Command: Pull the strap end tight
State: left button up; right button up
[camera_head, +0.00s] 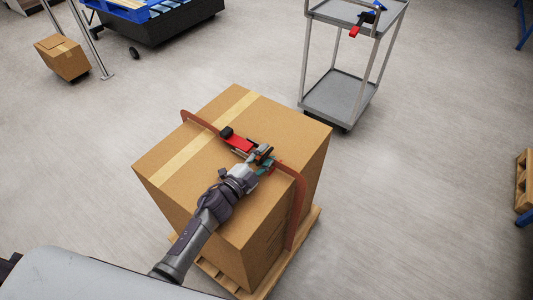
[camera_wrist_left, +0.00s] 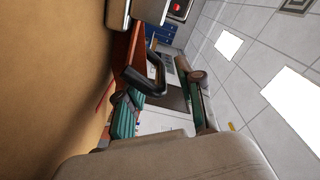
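A large cardboard box (camera_head: 205,165) stands on a wooden pallet. A reddish-brown strap (camera_head: 299,200) runs over its top and down its right side. It also shows in the left wrist view (camera_wrist_left: 123,50). A red and black strap tool (camera_head: 237,141) lies on the strap on top of the box. My left gripper (camera_head: 266,162) is just above the box top, by the tool's near end and the strap. In the left wrist view its teal-padded fingers (camera_wrist_left: 163,112) stand apart, with background visible between them. I cannot pick out the strap end. My right gripper is not in view.
A grey trolley (camera_head: 337,97) with a red and blue clamp (camera_head: 367,19) on its top shelf stands behind the box. A small carton (camera_head: 63,57) is at the upper left. A wooden pallet (camera_head: 309,222) edge sticks out below the box.

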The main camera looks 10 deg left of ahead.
pick_arm(q)
jog(key=shift+w+d, duration=0.2)
jog(key=shift+w, duration=0.15)
jog(key=shift+c, duration=0.3)
grip_shut()
jog(key=shift+d, duration=0.1)
